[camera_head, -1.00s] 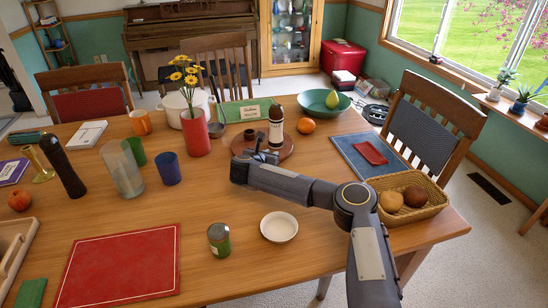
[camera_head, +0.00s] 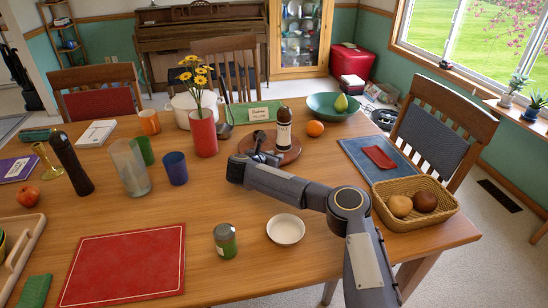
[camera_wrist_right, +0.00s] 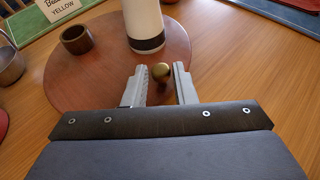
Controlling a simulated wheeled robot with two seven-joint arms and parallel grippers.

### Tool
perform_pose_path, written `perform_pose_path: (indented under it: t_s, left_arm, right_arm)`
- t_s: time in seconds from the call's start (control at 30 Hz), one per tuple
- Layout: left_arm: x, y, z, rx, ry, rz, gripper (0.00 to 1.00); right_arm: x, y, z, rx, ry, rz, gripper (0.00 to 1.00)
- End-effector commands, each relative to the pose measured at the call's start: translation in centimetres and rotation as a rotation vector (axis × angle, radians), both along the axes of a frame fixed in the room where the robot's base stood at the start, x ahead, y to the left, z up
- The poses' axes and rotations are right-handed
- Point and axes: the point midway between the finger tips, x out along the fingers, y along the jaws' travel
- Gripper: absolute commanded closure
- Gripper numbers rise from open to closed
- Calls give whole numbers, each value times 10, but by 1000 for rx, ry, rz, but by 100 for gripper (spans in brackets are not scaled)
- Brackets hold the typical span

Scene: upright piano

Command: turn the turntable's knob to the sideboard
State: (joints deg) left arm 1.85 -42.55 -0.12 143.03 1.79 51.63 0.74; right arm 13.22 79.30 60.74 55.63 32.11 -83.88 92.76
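The turntable (camera_head: 291,153) is a round reddish-brown wooden disc on the dining table, carrying a white bottle with a dark band (camera_wrist_right: 146,24) and a small brown cup (camera_wrist_right: 75,40). In the head view my right gripper (camera_head: 264,157) is over the disc's near left edge and hides the knob. My left gripper is not in view. I cannot make out a sideboard.
A red vase with yellow flowers (camera_head: 203,133) and a blue cup (camera_head: 175,168) stand left of the turntable. An orange (camera_head: 315,129) and a green bowl (camera_head: 327,107) are behind right. A white dish (camera_head: 286,229) and a can (camera_head: 225,240) stand nearer.

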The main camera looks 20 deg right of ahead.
Motion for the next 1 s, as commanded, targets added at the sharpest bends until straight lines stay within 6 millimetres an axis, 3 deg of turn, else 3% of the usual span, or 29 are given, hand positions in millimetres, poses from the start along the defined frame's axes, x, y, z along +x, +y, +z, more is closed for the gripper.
perform_pose_path:
  t_s: [0.1, 0.43, 0.8, 1.0]
  left_arm:
    - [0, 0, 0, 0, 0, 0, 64]
    - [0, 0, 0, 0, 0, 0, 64]
    - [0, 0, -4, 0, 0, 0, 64]
    - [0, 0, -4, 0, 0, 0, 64]
  right_arm:
    - [0, 0, 0, 1, 1, 0, 60]
    - [-3, 3, 1, 1, 2, 0, 60]
    - [-39, 42, 23, 0, 0, 2, 60]
    - [-49, 52, 29, 1, 1, 0, 60]
